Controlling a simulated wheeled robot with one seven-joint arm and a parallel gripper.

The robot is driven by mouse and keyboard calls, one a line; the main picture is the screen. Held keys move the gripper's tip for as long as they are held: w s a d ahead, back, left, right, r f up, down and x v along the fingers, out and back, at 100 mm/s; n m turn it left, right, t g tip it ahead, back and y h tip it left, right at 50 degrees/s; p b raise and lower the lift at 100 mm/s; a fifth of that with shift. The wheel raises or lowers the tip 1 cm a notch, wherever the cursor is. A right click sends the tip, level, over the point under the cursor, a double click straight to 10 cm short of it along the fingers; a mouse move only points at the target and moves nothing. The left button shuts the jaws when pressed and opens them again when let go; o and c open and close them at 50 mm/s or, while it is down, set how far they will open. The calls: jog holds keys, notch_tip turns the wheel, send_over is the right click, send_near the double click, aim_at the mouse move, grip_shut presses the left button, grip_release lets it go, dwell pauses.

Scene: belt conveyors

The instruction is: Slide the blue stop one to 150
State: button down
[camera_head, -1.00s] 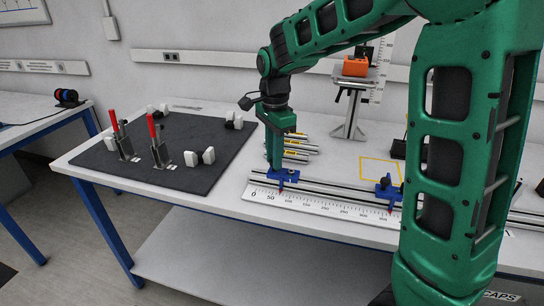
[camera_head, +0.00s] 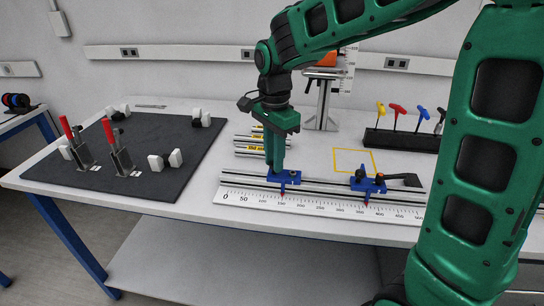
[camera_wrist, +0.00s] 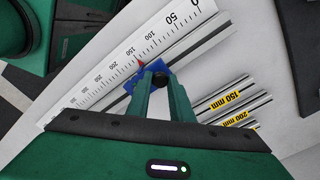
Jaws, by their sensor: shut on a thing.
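The blue stop (camera_head: 284,177) sits on the rail (camera_head: 330,188) above the white ruler (camera_head: 250,200). Its red pointer is at about the 150 mark in the head view. In the wrist view the blue stop (camera_wrist: 151,77) is between my fingertips, partly hidden by them, and its red pointer is close to the 150 label. My gripper (camera_head: 275,168) points down and is shut on the stop's dark knob; it also shows in the wrist view (camera_wrist: 160,82). A second blue stop (camera_head: 368,183) sits farther right on the rail, near 350 to 400.
Metal rods with yellow labels (camera_head: 254,148) lie behind the rail. A yellow square outline (camera_head: 354,162) is on the table, and a rack of hex keys (camera_head: 400,138) stands at the back right. A dark mat (camera_head: 130,165) with red-handled clamps is at left.

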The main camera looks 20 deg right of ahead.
jog(key=c, duration=1.6)
grip_release()
jog(key=shift+w+d+r, duration=0.1)
jog(key=shift+w+d, duration=0.05)
jog(key=shift+w, duration=0.1)
jog(key=shift+s, duration=0.1)
notch_tip(320, 180, up, 11)
jog(key=shift+f, duration=0.15)
